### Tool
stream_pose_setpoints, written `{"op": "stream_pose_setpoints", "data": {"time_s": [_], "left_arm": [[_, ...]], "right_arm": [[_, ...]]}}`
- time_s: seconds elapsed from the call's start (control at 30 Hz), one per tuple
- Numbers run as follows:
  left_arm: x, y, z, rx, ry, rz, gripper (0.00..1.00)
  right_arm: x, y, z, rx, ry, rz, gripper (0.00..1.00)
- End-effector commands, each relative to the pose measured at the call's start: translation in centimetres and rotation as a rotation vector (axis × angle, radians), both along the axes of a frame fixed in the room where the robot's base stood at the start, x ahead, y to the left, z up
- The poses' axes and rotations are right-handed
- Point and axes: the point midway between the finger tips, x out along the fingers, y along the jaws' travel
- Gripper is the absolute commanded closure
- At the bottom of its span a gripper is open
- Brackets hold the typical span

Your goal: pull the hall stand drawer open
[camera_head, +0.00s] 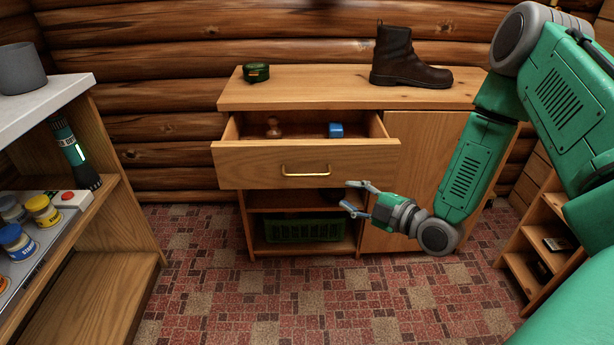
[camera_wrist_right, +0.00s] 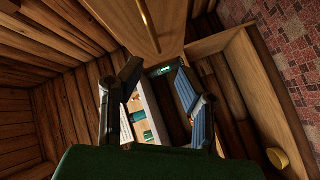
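The hall stand (camera_head: 350,90) is a wooden cabinet against the log wall. Its drawer (camera_head: 240,165) stands pulled out towards me, with a wooden knob-like item (camera_head: 273,128) and a small blue item (camera_head: 336,130) inside. The brass handle (camera_head: 306,174) is on the drawer front, and nothing grips it. My right gripper (camera_head: 350,197) is open and empty, below and to the right of the handle, apart from it. In the right wrist view the two fingers (camera_wrist_right: 152,85) are spread with nothing between them. My left gripper is not in view.
A dark boot (camera_head: 408,60) and a green round tin (camera_head: 256,73) stand on the hall stand top. A green crate (camera_head: 305,229) is on its lower shelf. The carpet (camera_head: 290,300) in front is clear.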

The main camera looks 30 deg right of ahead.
Motion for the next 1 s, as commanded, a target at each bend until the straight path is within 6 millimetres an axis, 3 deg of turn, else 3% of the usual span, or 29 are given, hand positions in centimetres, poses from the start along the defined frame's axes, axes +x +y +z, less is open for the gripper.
{"op": "stream_pose_setpoints", "data": {"time_s": [0.1,0.2,0.43,1.0], "left_arm": [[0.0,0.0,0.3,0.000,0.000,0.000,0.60],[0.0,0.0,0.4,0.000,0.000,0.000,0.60],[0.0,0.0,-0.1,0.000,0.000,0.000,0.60],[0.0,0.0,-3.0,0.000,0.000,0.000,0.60]], "right_arm": [[0.3,0.0,0.4,-0.227,-0.063,0.043,0.69],[0.4,0.0,0.6,-0.341,-0.095,0.063,0.69],[1.9,0.3,0.4,-0.394,-0.114,0.070,0.69],[12.2,2.9,-1.1,-0.390,-0.113,0.069,0.69]]}}
